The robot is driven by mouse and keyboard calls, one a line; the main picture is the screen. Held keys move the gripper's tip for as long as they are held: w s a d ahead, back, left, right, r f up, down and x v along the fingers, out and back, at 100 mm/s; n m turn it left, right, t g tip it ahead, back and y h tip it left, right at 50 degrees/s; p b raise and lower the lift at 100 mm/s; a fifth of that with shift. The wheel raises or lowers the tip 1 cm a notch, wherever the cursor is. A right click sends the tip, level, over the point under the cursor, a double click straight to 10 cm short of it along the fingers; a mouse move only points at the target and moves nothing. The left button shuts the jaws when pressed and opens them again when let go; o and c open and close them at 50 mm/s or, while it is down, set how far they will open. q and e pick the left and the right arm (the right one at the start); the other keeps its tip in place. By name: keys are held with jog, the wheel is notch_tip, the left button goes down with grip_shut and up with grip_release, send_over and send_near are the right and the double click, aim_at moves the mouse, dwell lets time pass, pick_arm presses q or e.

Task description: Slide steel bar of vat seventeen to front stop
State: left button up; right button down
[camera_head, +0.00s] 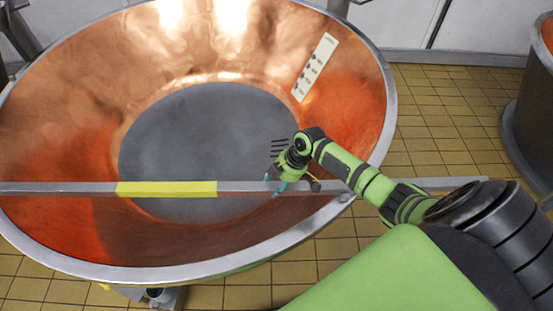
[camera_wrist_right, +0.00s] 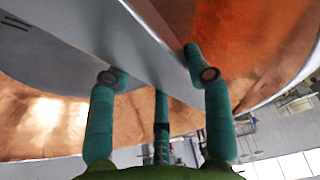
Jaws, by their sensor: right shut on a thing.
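The steel bar (camera_head: 245,187) lies level across the near part of a wide copper vat (camera_head: 75,85), with a yellow band (camera_head: 167,188) left of my gripper. Its right end passes over the vat's grey rim (camera_head: 387,85); its left end runs out of the picture. My right gripper (camera_head: 277,187) is shut on the bar, over the vat's opening. In the right wrist view its teal fingers (camera_wrist_right: 156,70) stand on either side of the bar (camera_wrist_right: 145,35). My left gripper is not in view. I cannot make out a front stop or a vat number.
A pale strip with dark marks (camera_head: 315,68) is on the vat's inner wall. Grey contents (camera_head: 200,125) fill the vat's bottom. Another vat (camera_head: 533,125) stands at the right edge. Yellow tiled floor (camera_head: 440,125) lies free between the vats.

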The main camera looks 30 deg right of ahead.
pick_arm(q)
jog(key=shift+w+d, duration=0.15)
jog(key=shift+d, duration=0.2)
pick_arm(e)
jog(key=shift+s+a+f, duration=0.2)
jog(key=shift+s+f, duration=0.05)
jog(key=shift+s, duration=0.05)
jog(key=c, duration=0.5)
grip_release()
jog(key=shift+r, duration=0.1)
jog(key=shift+d+r, duration=0.1)
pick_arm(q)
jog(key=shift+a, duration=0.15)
pick_arm(e)
jog(key=v, duration=1.1)
jog(key=shift+d+r, duration=0.1)
jog(key=shift+r, duration=0.3)
jog(key=shift+f, duration=0.1)
